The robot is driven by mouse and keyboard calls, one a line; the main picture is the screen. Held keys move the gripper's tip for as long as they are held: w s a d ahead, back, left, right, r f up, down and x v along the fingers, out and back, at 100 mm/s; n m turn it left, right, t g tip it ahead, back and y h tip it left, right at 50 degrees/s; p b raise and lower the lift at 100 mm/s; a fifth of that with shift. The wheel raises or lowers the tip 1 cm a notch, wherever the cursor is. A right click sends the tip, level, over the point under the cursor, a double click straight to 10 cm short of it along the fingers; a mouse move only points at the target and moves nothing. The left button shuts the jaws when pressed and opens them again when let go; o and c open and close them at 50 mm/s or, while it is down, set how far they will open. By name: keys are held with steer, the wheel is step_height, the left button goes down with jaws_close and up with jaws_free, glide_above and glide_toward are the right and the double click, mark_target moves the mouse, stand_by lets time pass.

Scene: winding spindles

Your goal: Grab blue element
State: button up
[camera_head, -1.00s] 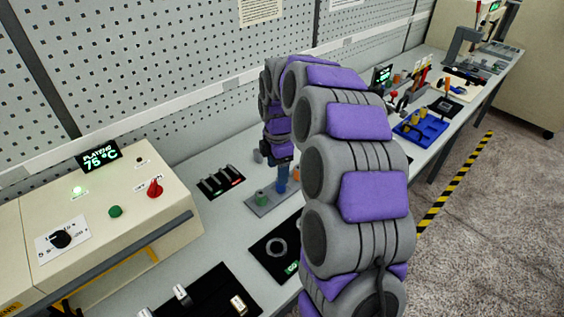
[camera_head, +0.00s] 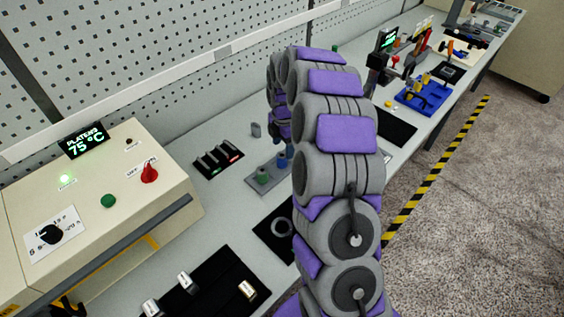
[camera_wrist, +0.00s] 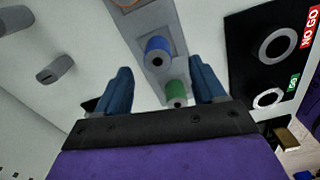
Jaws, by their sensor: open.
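In the wrist view the blue element (camera_wrist: 158,47) is a small cylinder with a dark centre hole, on a grey base plate (camera_wrist: 178,40). A green element (camera_wrist: 176,91) sits on the same plate, nearer the palm. My gripper (camera_wrist: 162,66) is open, with one blue finger on each side of these elements. The blue element is toward the fingertips, with clear gaps to both fingers; nothing is held. In the head view the green element (camera_head: 262,175) and plate (camera_head: 257,188) show beside my arm, which hides part of the plate.
An orange element (camera_wrist: 124,3) is at the wrist view's top edge. A black gauge board (camera_wrist: 268,48) with rings lies to the right. A grey upright piece (camera_wrist: 57,69) stands at left.

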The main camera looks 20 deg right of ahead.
mark_target(281, 155)
steer(key=f, duration=0.2)
steer(key=f+b, duration=0.1)
steer(key=f, duration=0.2)
steer(key=f+b, duration=0.1)
steer(key=f, duration=0.1)
steer(key=shift+w+a+f, duration=0.15)
steer(key=shift+a, duration=0.25)
steer(key=shift+c, duration=0.3)
steer(key=c, duration=1.1)
